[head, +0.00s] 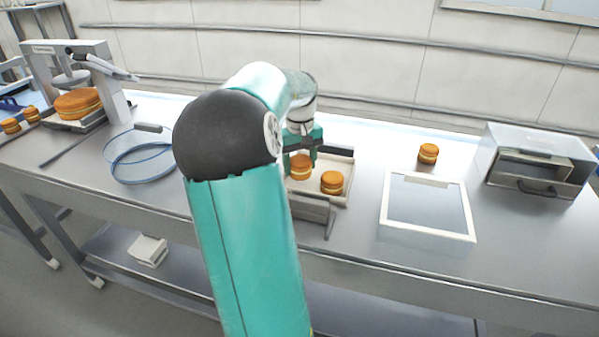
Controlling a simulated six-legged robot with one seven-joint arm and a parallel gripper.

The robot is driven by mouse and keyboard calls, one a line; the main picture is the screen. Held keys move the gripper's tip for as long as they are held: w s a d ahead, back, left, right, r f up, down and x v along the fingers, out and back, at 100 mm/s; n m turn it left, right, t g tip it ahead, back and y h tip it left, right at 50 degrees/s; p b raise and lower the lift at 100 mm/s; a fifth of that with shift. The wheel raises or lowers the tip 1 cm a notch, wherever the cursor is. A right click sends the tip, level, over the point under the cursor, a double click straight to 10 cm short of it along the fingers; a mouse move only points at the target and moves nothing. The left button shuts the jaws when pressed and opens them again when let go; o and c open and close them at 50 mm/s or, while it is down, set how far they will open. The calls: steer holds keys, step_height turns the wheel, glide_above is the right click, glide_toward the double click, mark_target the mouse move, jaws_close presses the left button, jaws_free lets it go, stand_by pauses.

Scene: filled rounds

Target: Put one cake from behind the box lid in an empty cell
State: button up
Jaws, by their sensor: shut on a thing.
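A small orange cake with a pale filling band (300,167) is between the teal fingers of my gripper (301,160), which is shut on it. It is at or just above the left part of the shallow box (343,158); I cannot tell whether it touches the floor. A second cake (332,182) sits in the box, front right of it. My arm hides the box's left side, and its cell walls are hard to make out. The box lid (430,234), a white frame with a clear pane, lies to the right. Another cake (428,153) stands on the table behind it.
Small cakes (12,126) sit far left.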

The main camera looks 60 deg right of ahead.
mark_target(299, 172)
steer(key=shift+w+d+f, duration=0.1)
steer(key=shift+d+f, duration=0.1)
steer(key=shift+f, duration=1.6)
steer(key=o, duration=0.4)
steer(key=shift+f, duration=0.15)
step_height(299, 172, up, 12)
steer(key=shift+r, duration=0.2)
steer(key=shift+w+a, duration=0.1)
